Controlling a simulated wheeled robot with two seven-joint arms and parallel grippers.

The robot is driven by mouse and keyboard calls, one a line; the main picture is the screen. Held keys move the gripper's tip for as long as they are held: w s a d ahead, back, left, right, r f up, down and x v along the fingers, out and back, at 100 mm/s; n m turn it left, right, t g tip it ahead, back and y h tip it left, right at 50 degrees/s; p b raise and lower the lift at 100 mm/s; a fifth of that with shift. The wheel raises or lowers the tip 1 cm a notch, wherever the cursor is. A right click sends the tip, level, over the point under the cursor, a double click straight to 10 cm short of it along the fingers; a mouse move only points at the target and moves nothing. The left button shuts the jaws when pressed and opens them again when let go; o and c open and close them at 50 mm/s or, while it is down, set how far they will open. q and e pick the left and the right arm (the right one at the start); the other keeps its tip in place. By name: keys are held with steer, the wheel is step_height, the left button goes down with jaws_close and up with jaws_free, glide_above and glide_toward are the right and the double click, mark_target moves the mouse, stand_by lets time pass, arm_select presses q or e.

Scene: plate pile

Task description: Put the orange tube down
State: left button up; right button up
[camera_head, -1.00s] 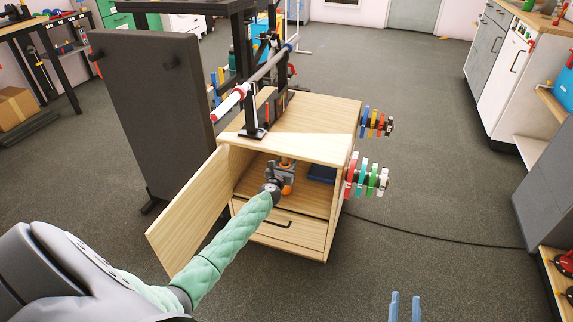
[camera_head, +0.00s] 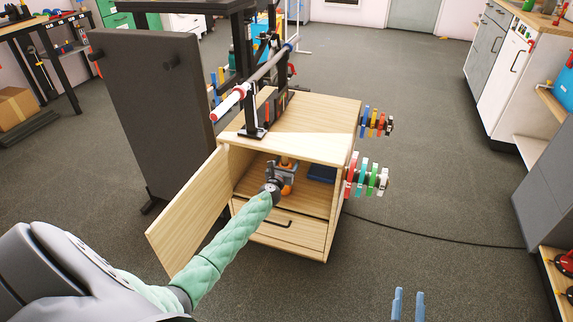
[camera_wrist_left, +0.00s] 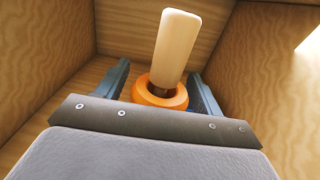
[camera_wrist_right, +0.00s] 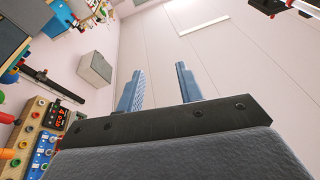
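The orange tube (camera_wrist_left: 160,96) is a short, thick ring, with a pale wooden rod (camera_wrist_left: 175,45) rising from its middle. It is inside the wooden cabinet (camera_head: 310,140), on the open compartment's floor as far as I can see. My left gripper (camera_head: 282,174) reaches into that compartment. In the left wrist view, the left gripper (camera_wrist_left: 160,74) has its fingers on either side of the tube, with a small gap at each side. The tube (camera_head: 287,190) is partly hidden by the gripper in the head view. My right gripper (camera_head: 408,303) is open and empty, pointing upward, clear of the cabinet.
The cabinet door (camera_head: 190,210) stands open on the left, close to my left arm. A blue tray (camera_head: 321,173) lies at the compartment's right. A drawer (camera_head: 280,236) is below. A dark panel (camera_head: 150,110) stands at left.

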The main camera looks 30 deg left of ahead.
steer(key=shift+f, duration=0.15)
arm_select(q)
steer(key=shift+r, duration=0.1)
steer(key=p+v, duration=0.1)
steer(key=v, duration=0.2)
steer(key=shift+s, duration=0.25)
steer(key=v, duration=0.8)
steer(key=shift+s+p, duration=0.2)
steer(key=shift+p, duration=0.2)
arm_select(e)
steer(key=s+f+g, duration=0.2)
steer(key=f+g, duration=0.1)
steer(key=f, duration=0.6)
steer(key=s+f+g+h, duration=0.1)
steer(key=s+f+g, duration=0.1)
steer(key=f, duration=0.8)
steer(key=shift+g+h, duration=0.3)
steer(key=shift+g, duration=0.6)
steer(key=shift+a, duration=0.15)
